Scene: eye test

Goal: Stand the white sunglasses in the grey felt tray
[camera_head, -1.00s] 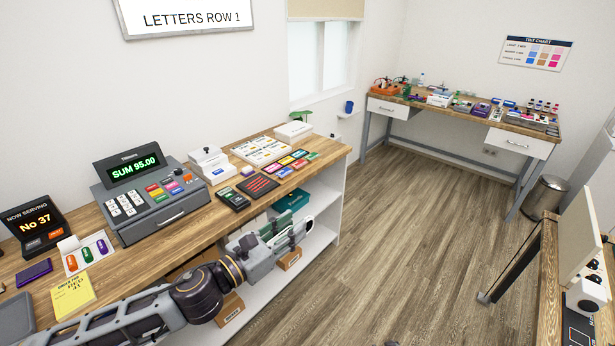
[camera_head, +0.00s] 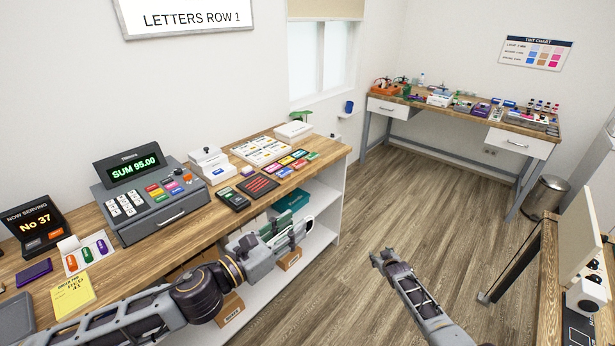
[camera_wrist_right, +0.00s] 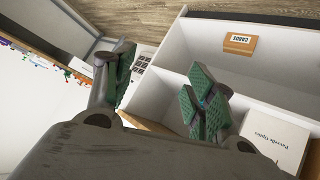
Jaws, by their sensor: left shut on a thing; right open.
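My left gripper (camera_head: 292,236) is in front of the counter's open shelves, shut on a small white thing (camera_head: 309,223) at its fingertips. It looks like the white sunglasses, but it is too small to make out its shape. A dark grey tray (camera_head: 14,318), which looks like the grey felt tray, lies on the counter at the far left, cut by the picture edge. My right gripper (camera_head: 379,260) is over the floor to the right of the counter. In the right wrist view its green-padded fingers (camera_wrist_right: 165,88) are apart with nothing between them.
On the counter (camera_head: 200,219) stand a cash register (camera_head: 150,195), a number display (camera_head: 36,226), a yellow notepad (camera_head: 73,296) and several colored cards. A cards box (camera_wrist_right: 240,43) sits on the shelves. A workbench (camera_head: 455,105) stands at the back. The floor (camera_head: 420,200) between is clear.

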